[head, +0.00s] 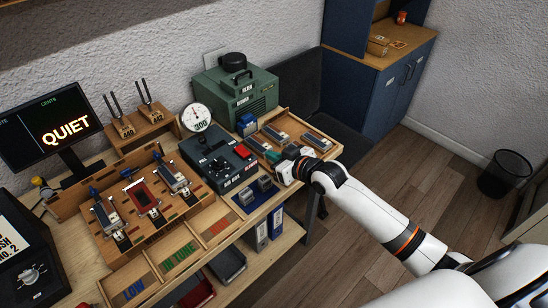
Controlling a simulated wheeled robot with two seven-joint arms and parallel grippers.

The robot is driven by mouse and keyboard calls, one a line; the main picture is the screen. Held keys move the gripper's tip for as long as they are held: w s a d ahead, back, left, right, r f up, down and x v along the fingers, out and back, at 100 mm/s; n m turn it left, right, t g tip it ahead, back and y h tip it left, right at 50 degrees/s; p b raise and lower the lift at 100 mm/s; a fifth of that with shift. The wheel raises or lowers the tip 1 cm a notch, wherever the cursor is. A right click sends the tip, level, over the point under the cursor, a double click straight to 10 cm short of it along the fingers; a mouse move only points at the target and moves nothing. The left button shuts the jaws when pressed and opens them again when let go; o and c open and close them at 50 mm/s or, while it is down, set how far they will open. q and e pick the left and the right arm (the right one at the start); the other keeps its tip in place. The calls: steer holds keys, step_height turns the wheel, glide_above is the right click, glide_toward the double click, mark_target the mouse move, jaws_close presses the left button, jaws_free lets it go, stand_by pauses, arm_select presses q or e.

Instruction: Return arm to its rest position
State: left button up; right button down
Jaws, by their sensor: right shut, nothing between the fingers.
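My right arm (385,215), white with dark joints and orange bands, reaches in from the lower right. Its gripper (276,162) is over the front part of a wooden tray (325,151) at the right end of the bench. The fingers are shut and small in view; I see nothing held. Several grey and dark parts (318,140) lie in the tray behind and beside the gripper. Whether the fingers touch the tray or a part cannot be made out. My left gripper is not in view.
A dark control box (218,160) with a red button and a dial gauge (196,117) stand near the tray. A green machine (236,92) is behind. Open floor (425,165) lies right; a bin (500,174) stands far right.

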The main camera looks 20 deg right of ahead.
steer(key=shift+s, duration=0.1)
stand_by(0.4)
steer(key=s+a+f+g, duration=0.3)
steer(key=s+a+f, duration=0.15)
steer(key=s, duration=0.35)
steer(key=s+d+f+m+g+h, duration=0.1)
steer(key=s+g+h, duration=0.15)
steer(key=s, duration=0.95)
steer(key=s+d+f+m+g+h, duration=0.15)
steer(key=s+g, duration=0.25)
steer(key=s, duration=0.8)
step_height(320, 180, down, 26)
steer(key=a+g+b, duration=0.1)
steer(key=b, duration=0.1)
steer(key=s+d+f+g, duration=0.1)
steer(key=s+d+f, duration=0.2)
steer(key=s+f, duration=1.4)
steer(key=shift+s+f+n+h+b, duration=0.3)
steer(key=shift+f+n+h+b, duration=0.15)
steer(key=shift+f, duration=0.5)
